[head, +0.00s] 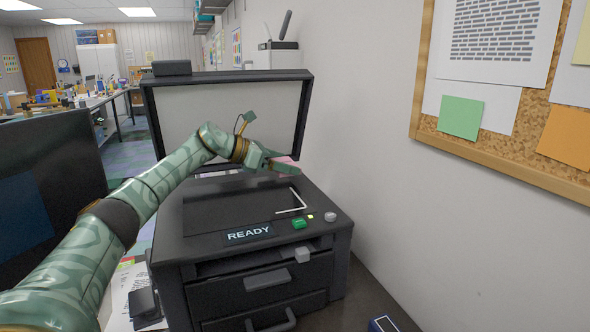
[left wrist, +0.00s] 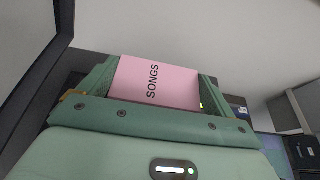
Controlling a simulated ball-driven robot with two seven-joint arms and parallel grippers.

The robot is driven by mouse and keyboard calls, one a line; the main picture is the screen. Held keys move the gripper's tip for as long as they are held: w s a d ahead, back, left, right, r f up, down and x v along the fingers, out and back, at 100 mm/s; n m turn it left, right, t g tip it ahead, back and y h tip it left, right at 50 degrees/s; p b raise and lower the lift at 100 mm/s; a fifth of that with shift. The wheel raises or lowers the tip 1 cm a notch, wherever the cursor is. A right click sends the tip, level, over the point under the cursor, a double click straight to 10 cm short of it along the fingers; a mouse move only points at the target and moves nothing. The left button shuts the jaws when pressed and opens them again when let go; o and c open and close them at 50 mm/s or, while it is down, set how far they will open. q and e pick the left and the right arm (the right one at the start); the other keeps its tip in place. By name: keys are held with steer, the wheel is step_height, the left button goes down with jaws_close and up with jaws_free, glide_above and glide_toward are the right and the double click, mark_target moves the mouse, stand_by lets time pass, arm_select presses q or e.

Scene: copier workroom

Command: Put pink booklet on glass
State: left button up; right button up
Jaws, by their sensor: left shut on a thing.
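The pink booklet (left wrist: 165,86), with SONGS on its cover, is between the fingers of my left gripper (left wrist: 154,80) in the left wrist view. In the head view my left gripper (head: 282,165) is shut on the booklet (head: 287,159), and only a small pink part of it shows behind the fingers. The gripper is above the back right part of the copier. The dark glass (head: 235,212) is bare where I see it, with a white L-shaped mark (head: 296,203) at its right side. My right gripper is not in view.
The copier lid (head: 230,112) stands open behind the glass. A READY display (head: 248,233) and a green button (head: 299,224) are on the copier's front. A wall with a cork board (head: 560,145) is close on the right. A dark panel (head: 50,180) is at left.

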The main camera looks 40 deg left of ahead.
arm_select(q)
steer(key=shift+r, duration=0.1)
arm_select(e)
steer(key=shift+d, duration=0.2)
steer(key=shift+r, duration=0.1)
arm_select(q)
steer(key=shift+p, duration=0.35)
steer(key=b, duration=0.3)
glide_above(282, 199)
step_height(282, 199, down, 6)
steer(key=shift+w+a+r, duration=0.1)
steer(key=shift+r, duration=0.15)
steer(key=shift+f+b, duration=0.75)
steer(key=shift+f, duration=0.6)
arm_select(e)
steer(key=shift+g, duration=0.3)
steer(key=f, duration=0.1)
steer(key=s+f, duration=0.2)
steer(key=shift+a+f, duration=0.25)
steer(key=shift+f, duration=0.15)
arm_select(q)
steer(key=shift+f, duration=0.25)
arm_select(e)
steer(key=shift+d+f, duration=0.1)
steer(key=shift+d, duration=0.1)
arm_select(q)
steer(key=o, duration=0.7)
